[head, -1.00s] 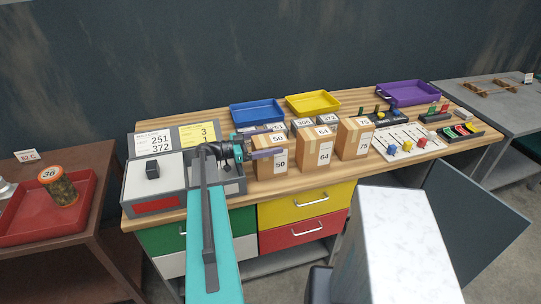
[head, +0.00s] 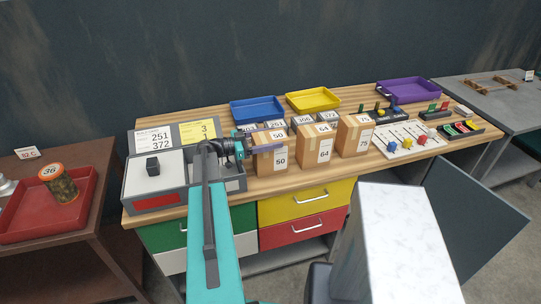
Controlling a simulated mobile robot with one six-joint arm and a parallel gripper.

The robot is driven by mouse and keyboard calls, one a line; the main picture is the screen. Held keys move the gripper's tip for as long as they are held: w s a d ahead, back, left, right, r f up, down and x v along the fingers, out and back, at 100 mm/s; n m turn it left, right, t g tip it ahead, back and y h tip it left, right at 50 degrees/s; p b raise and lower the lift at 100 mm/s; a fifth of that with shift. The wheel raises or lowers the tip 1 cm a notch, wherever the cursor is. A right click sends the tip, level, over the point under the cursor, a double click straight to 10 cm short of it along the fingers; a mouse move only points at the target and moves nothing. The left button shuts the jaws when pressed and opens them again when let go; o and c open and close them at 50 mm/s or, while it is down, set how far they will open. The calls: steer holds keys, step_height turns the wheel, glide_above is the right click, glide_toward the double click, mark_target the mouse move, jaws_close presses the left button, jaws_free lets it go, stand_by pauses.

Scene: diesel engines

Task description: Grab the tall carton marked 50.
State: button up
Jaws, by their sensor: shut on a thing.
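The tall carton marked 50 (head: 279,163) stands upright on the wooden workbench, the leftmost of three brown cartons in the head view. My gripper (head: 266,149) comes in from the left at the carton's upper part. Its grey finger lies across the carton's front face, above the lower 50 label, and it is shut on the carton. The other finger is hidden behind the carton. I cannot tell whether the carton's base is off the bench.
Cartons marked 64 (head: 317,152) and 75 (head: 355,137) stand close to the right. Small grey boxes (head: 304,121) are behind. Blue (head: 257,110) and yellow (head: 313,99) trays sit at the back. A grey and red box (head: 156,181) is at the left.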

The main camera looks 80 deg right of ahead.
steer(key=shift+r, duration=0.1)
steer(key=c, duration=0.6)
steer(key=shift+r, duration=0.15)
steer(key=shift+r+b, duration=1.2)
steer(key=shift+r, duration=0.2)
steer(key=s+a+b, duration=0.1)
steer(key=s+a, duration=0.1)
steer(key=a, duration=0.2)
steer(key=s+a+r+b, duration=0.1)
steer(key=s+a, duration=0.1)
steer(key=a, duration=0.2)
steer(key=s+a+r+b, duration=0.1)
steer(key=a, duration=0.3)
steer(key=shift+s, duration=0.4)
steer(key=p, duration=0.2)
steer(key=shift+s+a+p, duration=0.1)
steer(key=shift+a+p, duration=0.15)
steer(key=shift+p, duration=0.15)
steer(key=p, duration=0.3)
steer(key=a+p, duration=0.1)
steer(key=p, duration=0.2)
steer(key=shift+s+a+r, duration=0.1)
steer(key=shift+s, duration=0.2)
steer(key=shift+s+a+p, duration=0.15)
steer(key=shift+a+p, duration=0.2)
steer(key=shift+p, duration=0.95)
